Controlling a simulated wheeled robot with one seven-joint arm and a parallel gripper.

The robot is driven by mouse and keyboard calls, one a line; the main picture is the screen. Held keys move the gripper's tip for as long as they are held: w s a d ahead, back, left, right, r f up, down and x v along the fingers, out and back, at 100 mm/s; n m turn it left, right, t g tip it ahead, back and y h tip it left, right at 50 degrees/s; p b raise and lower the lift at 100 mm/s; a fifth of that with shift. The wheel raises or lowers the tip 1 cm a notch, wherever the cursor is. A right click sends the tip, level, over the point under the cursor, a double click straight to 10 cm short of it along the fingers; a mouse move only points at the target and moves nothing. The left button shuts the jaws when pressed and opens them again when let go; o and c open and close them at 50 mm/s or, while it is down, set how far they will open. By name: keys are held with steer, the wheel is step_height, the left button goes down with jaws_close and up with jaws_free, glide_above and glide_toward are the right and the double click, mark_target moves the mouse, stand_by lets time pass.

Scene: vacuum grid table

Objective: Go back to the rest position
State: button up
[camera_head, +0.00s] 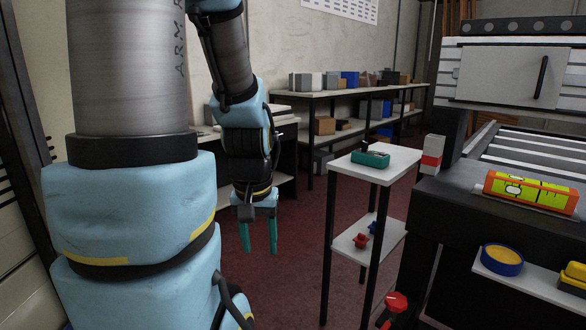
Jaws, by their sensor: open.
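My gripper (259,251) hangs at the end of my arm, left of the small white side table (398,162). Its two teal fingers point down and stand apart, with nothing between them. It is in the air over the dark red floor, clear of the furniture. My large blue and grey arm links fill the left of the view and hide what is behind them.
A teal and black item (371,159) lies on the side table's top, with red parts (362,240) on its lower shelf. A dark machine table (465,207) at right bears an orange-green level (527,191). Shelves with boxes (349,80) stand behind. Red floor (300,275) is open.

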step_height(320, 180, up, 15)
steer(key=p, duration=1.3)
